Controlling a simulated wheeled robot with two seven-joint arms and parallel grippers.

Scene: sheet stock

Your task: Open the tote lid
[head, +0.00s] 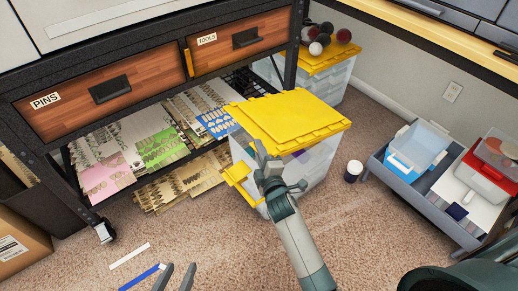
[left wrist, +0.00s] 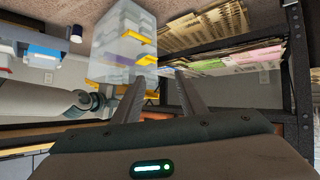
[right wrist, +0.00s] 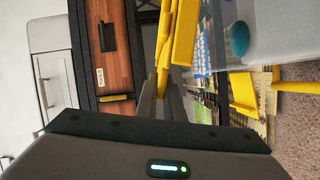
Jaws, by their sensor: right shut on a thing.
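The clear tote (head: 314,165) stands on the carpet in front of the shelf, with its yellow lid (head: 290,115) over its top. I cannot tell whether the lid is slightly raised. A yellow latch (head: 238,186) sticks out low on the tote's near left side. My right gripper (head: 262,156) is shut on the lid's near edge; the right wrist view shows the yellow lid (right wrist: 184,38) at its fingertips. My left gripper (head: 178,277) is open and empty, low over the carpet. The left wrist view shows its spread fingers, with the tote (left wrist: 122,45) beyond.
Sheet stacks (head: 140,145) fill the lower shelf. Strips (head: 130,256) lie on the carpet.

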